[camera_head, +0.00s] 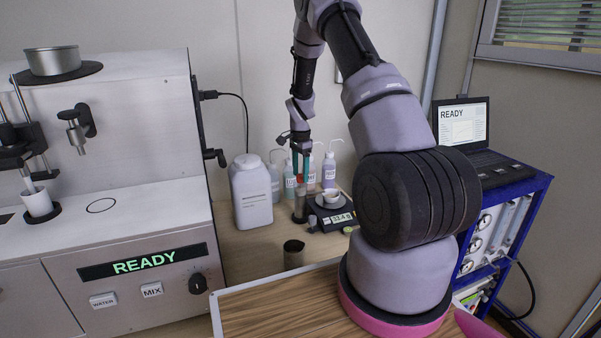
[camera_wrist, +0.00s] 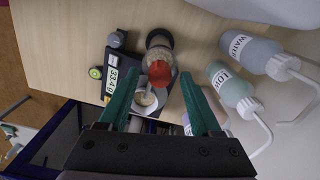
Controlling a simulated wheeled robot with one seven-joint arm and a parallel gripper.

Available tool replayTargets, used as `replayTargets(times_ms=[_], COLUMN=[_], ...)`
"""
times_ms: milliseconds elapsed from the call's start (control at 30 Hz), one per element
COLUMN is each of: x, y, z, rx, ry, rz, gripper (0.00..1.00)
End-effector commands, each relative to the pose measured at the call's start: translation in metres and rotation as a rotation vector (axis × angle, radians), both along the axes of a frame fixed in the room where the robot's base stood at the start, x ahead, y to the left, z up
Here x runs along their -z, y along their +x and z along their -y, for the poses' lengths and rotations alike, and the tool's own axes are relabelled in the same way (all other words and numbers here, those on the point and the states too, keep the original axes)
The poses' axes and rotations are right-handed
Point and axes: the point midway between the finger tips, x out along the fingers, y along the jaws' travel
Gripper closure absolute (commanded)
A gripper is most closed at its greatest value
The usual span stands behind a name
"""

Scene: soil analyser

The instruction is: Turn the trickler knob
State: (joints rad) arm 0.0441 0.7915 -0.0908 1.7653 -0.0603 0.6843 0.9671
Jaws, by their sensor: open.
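The trickler (camera_head: 300,208) is a small dark, see-through cylinder standing next to the balance. Its knob appears to be the red part (camera_wrist: 160,73) at its top, in the wrist view. My gripper (camera_wrist: 158,76) is open, with its two green fingertips on either side of the red knob in the picture and a gap on each side. I cannot tell whether the tips are level with the knob or above it. In the head view my gripper (camera_head: 300,171) points down over the trickler. The balance (camera_head: 341,218) carries a white dish (camera_wrist: 147,99) and its display is lit.
Wash bottles (camera_head: 328,170) stand behind the trickler and a large white jar (camera_head: 252,190) stands to its left. A dark metal cup (camera_head: 293,253) is in front. The soil analyser (camera_head: 120,230) on the left and the laptop (camera_head: 461,123) on the right both read READY.

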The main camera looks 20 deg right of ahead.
Motion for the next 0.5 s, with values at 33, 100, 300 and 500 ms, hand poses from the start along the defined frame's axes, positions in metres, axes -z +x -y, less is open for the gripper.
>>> replayTargets(times_ms=[33, 100, 300, 500], x=[-0.0002, -0.0002, -0.0003, -0.0004], y=[0.0000, 0.0000, 0.0000, 0.0000], z=[0.0000, 0.0000, -0.0001, -0.0001], rx=[0.000, 0.000, 0.000, -0.013], ry=[0.000, 0.000, 0.000, 0.000], rz=[0.000, 0.000, 0.000, 0.000], gripper=[0.35, 0.50, 1.00, 1.00])
